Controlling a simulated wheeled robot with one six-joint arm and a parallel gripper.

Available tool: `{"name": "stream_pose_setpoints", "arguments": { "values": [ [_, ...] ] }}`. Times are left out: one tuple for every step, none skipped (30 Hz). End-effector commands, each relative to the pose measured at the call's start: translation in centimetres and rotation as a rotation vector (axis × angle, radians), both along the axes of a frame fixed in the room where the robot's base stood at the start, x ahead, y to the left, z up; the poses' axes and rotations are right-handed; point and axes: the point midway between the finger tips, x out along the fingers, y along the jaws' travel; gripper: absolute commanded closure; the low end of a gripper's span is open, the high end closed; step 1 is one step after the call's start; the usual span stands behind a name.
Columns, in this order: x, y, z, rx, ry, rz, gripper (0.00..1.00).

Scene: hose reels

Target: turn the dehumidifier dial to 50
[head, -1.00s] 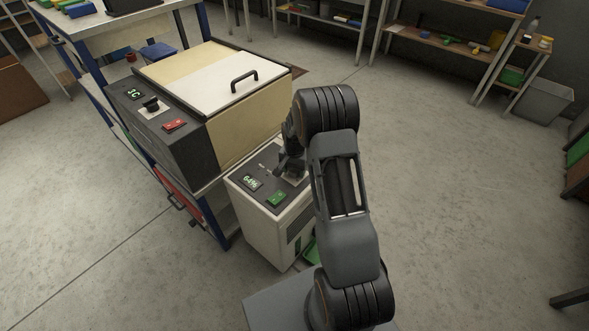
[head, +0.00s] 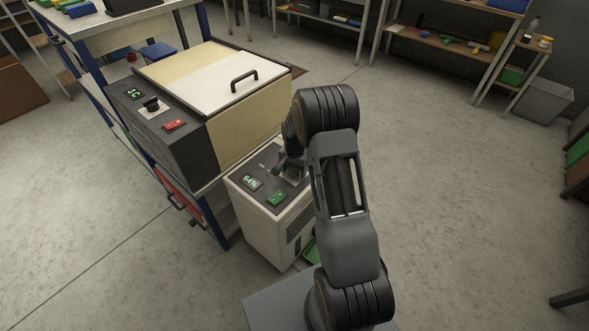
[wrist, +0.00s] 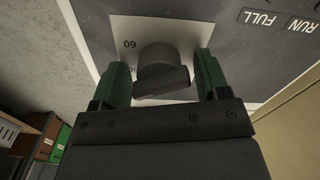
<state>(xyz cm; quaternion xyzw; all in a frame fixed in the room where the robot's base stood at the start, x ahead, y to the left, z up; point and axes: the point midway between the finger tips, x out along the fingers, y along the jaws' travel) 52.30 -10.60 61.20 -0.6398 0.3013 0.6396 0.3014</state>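The dehumidifier (head: 268,238) is a white box with a dark top panel, standing beside the bench. Its display (head: 250,182) reads 64%, and a green switch (head: 277,199) sits next to it. In the wrist view the dial (wrist: 160,70) is a dark grey knob on a light plate (wrist: 125,28); a 60 mark shows left of it, and other marks are hidden or cut off. My gripper (wrist: 162,78) has its green-padded fingers on either side of the knob, with a visible gap at least on the right. In the head view my arm mostly hides the dial.
A large dark-fronted box with a beige and white lid (head: 220,80) stands close at the left, with its own black knob (head: 151,104) and red switch (head: 175,125). Shelves (head: 440,45) line the back.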

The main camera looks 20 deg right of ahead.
Motion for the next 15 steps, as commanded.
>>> {"name": "stream_pose_setpoints", "arguments": {
  "values": [
    [0.0, 0.0, 0.0, 0.0, 0.0, 0.0, 0.31],
    [0.0, 0.0, 0.0, 0.0, 0.0, 0.0, 0.31],
    [0.0, 0.0, 0.2, 0.0, 0.0, 0.0, 0.31],
    [0.0, 0.0, 0.3, -0.001, -0.001, 0.0, 0.31],
    [0.0, 0.0, 0.5, 0.0, -0.001, 0.0, 0.31],
    [0.0, 0.0, 0.9, 0.0, -0.001, 0.0, 0.31],
    [0.0, 0.0, 1.3, -0.001, -0.002, 0.0, 0.31],
    [0.1, 0.0, 1.8, 0.0, -0.003, 0.0, 0.31],
    [0.1, 0.0, 2.5, -0.001, -0.003, 0.0, 0.31],
    [0.1, 0.0, 3.1, -0.001, -0.003, 0.0, 0.31],
    [0.1, 0.0, 3.7, -0.001, -0.003, 0.0, 0.31],
    [0.1, 0.0, 4.6, 0.0, -0.004, 0.0, 0.31],
    [0.1, 0.0, 5.2, -0.001, -0.005, 0.0, 0.31],
    [0.1, 0.0, 5.9, -0.001, -0.003, 0.0, 0.31],
    [0.1, 0.0, 6.7, 0.0, -0.004, 0.0, 0.31]
  ]
}}
